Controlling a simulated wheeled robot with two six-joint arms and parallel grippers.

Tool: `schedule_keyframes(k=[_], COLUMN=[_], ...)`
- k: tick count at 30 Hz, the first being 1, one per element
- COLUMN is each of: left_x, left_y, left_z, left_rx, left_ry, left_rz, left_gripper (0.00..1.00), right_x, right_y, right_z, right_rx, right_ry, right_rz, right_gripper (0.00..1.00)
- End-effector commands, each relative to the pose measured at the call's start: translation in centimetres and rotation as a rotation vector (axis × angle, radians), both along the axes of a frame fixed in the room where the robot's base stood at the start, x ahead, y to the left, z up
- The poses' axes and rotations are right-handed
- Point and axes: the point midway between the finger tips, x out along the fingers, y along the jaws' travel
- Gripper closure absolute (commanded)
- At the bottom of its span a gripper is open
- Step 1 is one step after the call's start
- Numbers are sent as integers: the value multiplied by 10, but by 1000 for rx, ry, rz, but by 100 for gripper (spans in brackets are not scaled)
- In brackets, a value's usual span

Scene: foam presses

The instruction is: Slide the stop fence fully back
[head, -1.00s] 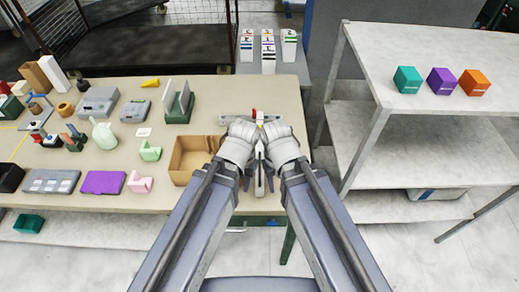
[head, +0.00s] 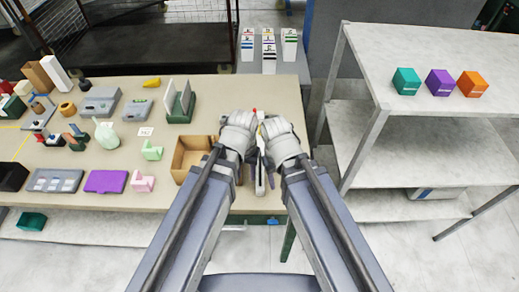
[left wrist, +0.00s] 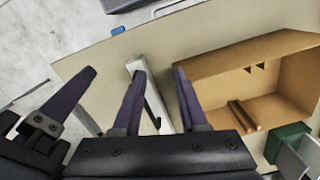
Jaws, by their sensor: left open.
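A narrow pale rail (head: 260,180) of the fence fixture runs front to back near the table's right end. A small red part (head: 254,111) shows at its far end. The stop fence itself is mostly hidden behind my wrists. My left gripper (head: 246,174) is low at the rail's left side. In the left wrist view its two dark purple fingers (left wrist: 160,88) are apart, with the pale rail (left wrist: 152,98) showing between them. My right gripper (head: 272,174) is close by at the rail's right; one of its fingers shows in the left wrist view, its opening unclear.
An open cardboard box (head: 192,158) stands just left of my left gripper. A green holder (head: 180,105) is behind it. Several tools and blocks crowd the table's left. A white shelf (head: 400,150) with coloured boxes stands right, across a gap.

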Motion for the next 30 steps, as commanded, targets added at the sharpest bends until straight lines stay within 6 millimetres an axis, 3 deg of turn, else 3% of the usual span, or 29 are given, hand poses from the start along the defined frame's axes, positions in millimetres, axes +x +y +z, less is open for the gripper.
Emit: schedule_keyframes(k=[1,3,9,20,30], left_x=[24,44,72,71,71], left_y=[-8,-17,-29,-31,-38], left_z=[23,35,51,38,-2], left_rx=[-46,-108,-208,-213,-212], left_ry=[-3,-4,-4,-3,-3], left_rz=[53,125,239,243,242], left_gripper=[58,58,58,58,58], right_x=[0,0,0,0,0], right_y=[0,0,0,0,0], right_z=[23,35,47,33,-7], right_rx=[0,1,1,0,0], right_ry=[0,0,0,0,0], right_rz=[-1,-1,-3,-1,2], right_gripper=[50,50,50,50,50])
